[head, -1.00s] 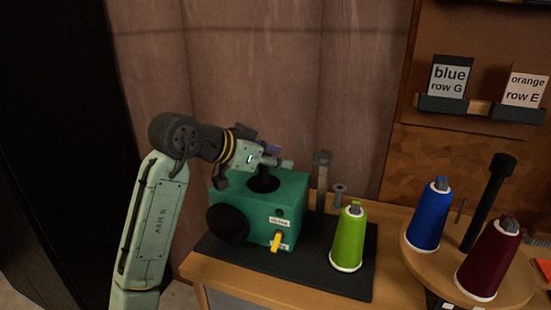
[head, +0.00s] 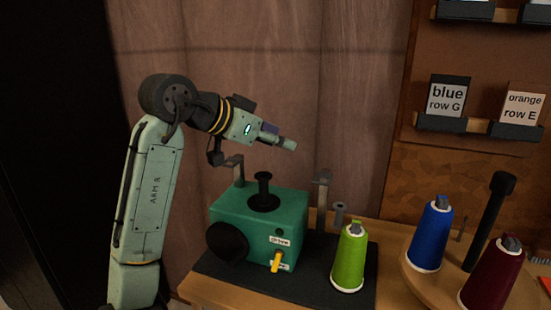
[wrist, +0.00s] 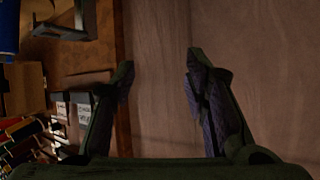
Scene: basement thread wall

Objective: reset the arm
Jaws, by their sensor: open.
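My gripper (head: 283,143) is raised above and behind the green winder box in the head view, pointing right and slightly down. In the wrist view my gripper (wrist: 160,85) shows its two fingers spread apart, with nothing between them but the curtain-like wall behind. My arm rises at the left of the head view and bends at the elbow. It touches nothing that I can see.
The green machine (head: 258,225) with a black spindle and yellow lever sits on a dark mat (head: 340,298). A lime cone (head: 349,258) stands beside it. A round wooden stand (head: 421,272) holds a blue cone (head: 431,235) and a maroon cone (head: 490,275). Labelled shelves (head: 452,124) hang at right.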

